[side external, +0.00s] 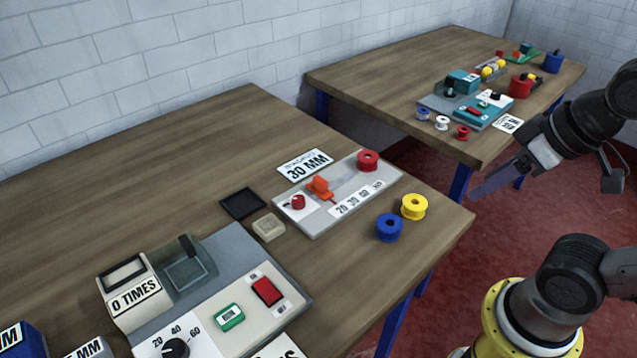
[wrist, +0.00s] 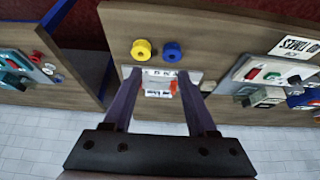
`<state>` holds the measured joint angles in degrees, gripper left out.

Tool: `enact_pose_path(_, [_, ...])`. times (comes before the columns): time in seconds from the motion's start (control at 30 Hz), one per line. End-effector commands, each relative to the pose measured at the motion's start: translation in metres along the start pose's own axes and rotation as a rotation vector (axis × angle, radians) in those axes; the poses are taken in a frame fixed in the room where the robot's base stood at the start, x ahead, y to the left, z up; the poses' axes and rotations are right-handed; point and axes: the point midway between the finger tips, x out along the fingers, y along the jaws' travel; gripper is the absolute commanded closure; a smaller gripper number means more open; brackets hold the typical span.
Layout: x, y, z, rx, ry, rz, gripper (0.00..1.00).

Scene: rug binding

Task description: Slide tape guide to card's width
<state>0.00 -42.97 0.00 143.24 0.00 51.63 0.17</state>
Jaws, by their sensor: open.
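The tape guide is an orange slider (side external: 319,187) on a grey board (side external: 312,228) on the near table. It sits near the left end of a white scale strip (side external: 358,199), by the 20 mark; its exact reading is too small to tell. The white card (side external: 305,165) lies behind the board and reads 30 MM. My gripper (side external: 488,185) is off to the right, above and well apart from the board. In the wrist view my gripper (wrist: 158,75) is open and empty, with the orange slider (wrist: 174,87) seen beyond its fingers.
A red knob (side external: 298,202) and a red spool (side external: 368,160) stand on the board. Blue (side external: 389,227) and yellow (side external: 414,206) spools stand in front. A black tray (side external: 242,203) and counter machine (side external: 134,293) are left. A second table (side external: 400,75) stands behind.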

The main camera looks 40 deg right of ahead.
Motion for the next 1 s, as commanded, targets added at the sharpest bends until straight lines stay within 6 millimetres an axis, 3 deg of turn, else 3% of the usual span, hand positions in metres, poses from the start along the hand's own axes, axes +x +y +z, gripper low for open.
enact_pose_path(0.07, [-0.002,0.000,0.003,0.011,-0.018,0.000,0.50])
enact_pose_path(0.17, [-0.017,0.000,-0.012,0.027,-0.002,0.000,0.50])
enact_pose_path(0.37, [-0.040,-0.003,-0.073,0.054,-0.041,-0.005,0.50])
enact_pose_path(0.53, [-0.039,-0.010,-0.134,0.063,-0.114,-0.009,0.50])
enact_pose_path(0.77, [-0.004,-0.025,-0.212,0.059,-0.229,-0.011,0.50])
enact_pose_path(1.0, [0.070,-0.049,-0.267,0.036,-0.354,-0.008,0.50])
